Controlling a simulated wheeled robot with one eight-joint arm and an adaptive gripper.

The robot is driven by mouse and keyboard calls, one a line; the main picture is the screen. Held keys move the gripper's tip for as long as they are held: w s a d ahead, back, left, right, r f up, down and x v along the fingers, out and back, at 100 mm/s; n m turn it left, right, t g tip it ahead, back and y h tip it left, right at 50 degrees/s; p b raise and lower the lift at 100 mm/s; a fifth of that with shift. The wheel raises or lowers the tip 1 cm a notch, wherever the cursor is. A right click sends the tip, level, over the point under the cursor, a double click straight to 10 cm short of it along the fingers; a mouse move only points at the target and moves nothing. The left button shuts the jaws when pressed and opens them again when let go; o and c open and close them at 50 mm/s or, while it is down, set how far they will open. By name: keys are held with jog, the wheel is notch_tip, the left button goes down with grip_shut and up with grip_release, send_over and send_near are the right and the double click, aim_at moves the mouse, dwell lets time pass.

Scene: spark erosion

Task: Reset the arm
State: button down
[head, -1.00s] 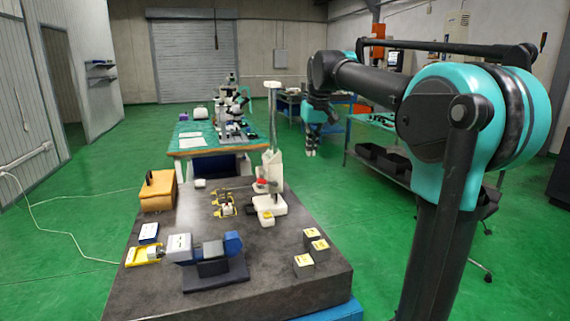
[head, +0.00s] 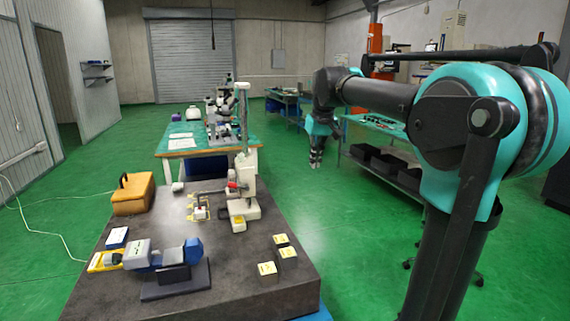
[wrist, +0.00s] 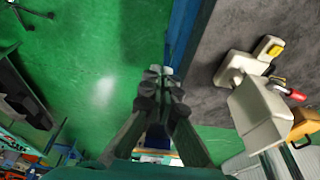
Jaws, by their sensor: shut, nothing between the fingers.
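My arm reaches out from the right side of the head view, its forearm stretching towards the back of the room. My gripper (head: 316,160) hangs pointing down over the green floor, beyond the dark stone table and to its right. In the wrist view the fingers (wrist: 157,75) are together with nothing between them. The gripper touches nothing that I can see.
The stone table (head: 225,287) bears a white stand (head: 246,180), an orange case (head: 133,195), a blue-grey vise-like device (head: 170,262) and small yellow-topped blocks (head: 267,270). A green-topped bench (head: 174,153) stands behind. A shelved cart (head: 390,182) is right of the gripper.

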jog(key=s+d+f+m, duration=0.1)
jog(key=s+d+f, duration=0.2)
jog(key=s+f, duration=0.6)
jog(key=s+d+f+m+t, duration=0.1)
jog(key=s+d+f, duration=0.2)
jog(key=s+f, duration=0.5)
jog(key=s+d+f+m, duration=0.1)
jog(key=s+d+f, duration=0.2)
jog(key=s+f, duration=0.6)
notch_tip(320, 180, down, 6)
jog(key=shift+s+d+f+h, duration=0.1)
jog(key=shift+s+d+h, duration=0.05)
jog(key=shift+s+h, duration=0.25)
